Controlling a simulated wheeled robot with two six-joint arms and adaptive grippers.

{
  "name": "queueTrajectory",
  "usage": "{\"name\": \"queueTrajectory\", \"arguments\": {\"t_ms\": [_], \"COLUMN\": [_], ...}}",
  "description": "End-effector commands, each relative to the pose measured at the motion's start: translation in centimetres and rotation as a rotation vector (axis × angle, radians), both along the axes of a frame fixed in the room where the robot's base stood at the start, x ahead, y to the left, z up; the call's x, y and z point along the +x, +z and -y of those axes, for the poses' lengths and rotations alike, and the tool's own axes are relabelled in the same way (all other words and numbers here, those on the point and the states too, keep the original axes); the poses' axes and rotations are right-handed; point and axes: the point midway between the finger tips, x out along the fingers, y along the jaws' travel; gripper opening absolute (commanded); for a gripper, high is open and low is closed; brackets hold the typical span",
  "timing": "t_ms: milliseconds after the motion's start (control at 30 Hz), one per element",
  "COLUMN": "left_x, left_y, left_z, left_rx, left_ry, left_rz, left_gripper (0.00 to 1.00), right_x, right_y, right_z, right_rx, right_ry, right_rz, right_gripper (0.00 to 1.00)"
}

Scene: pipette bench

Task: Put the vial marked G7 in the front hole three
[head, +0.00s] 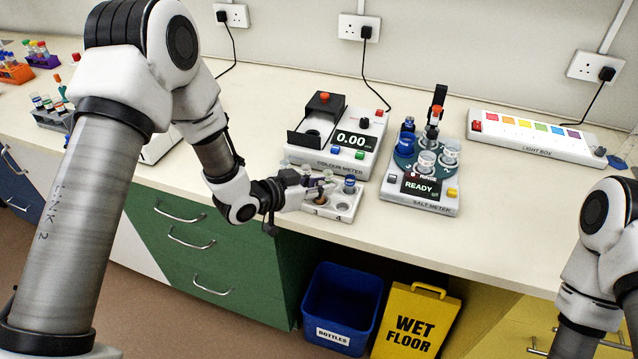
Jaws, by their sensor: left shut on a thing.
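A small white vial rack (345,214) stands near the bench's front edge, with a 4 readable on its front face. A blue-topped vial (349,184) stands in its back right part. Pale vial tops show behind my gripper, partly hidden by it. My left gripper (318,190) reaches in from the left over the rack's left front and is shut on a small vial, mostly hidden by the fingers. No mark on the vial is readable, so I cannot tell if it is G7 or how deep it sits. My right arm shows at the right edge, but its gripper is out of view.
The colour meter (375,142) reading 0.00 stands close behind the rack. The salt meter (415,192) reading READY stands to its right with several vials on top. A light box (540,137) lies at the back right.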

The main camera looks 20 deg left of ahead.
Motion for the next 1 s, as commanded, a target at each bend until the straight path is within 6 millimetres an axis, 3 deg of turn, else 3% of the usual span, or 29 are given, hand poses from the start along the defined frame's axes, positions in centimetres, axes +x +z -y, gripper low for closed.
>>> {"name": "queueTrajectory", "arguments": {"t_ms": [500, 533, 800, 933, 1000], "left_x": [0.0, 0.0, 0.0, 0.0, -0.8], "left_y": [-1.5, -1.3, -1.3, -0.2, -0.3], "left_z": [-0.1, -0.1, -0.1, -0.1, -0.8], "left_rx": [0.001, 0.001, 0.001, 0.001, -0.001], "left_ry": [0.000, 0.001, 0.000, 0.001, 0.004], "left_rz": [0.003, 0.003, 0.003, 0.003, 0.001], "left_gripper": [0.00, 0.34, 0.34, 0.34, 0.34], "right_x": [0.0, 0.0, 0.0, 0.0, 0.0], "right_y": [-0.4, -0.3, -0.2, 0.7, -0.1], "right_z": [0.0, 0.0, 0.0, 0.0, 0.0], "right_rx": [0.000, 0.000, 0.000, 0.000, 0.000], "right_ry": [0.000, 0.000, 0.000, 0.000, 0.000], "right_rz": [0.000, 0.000, 0.000, 0.000, 0.001], "right_gripper": [0.40, 0.40, 0.40, 0.40, 0.40]}}
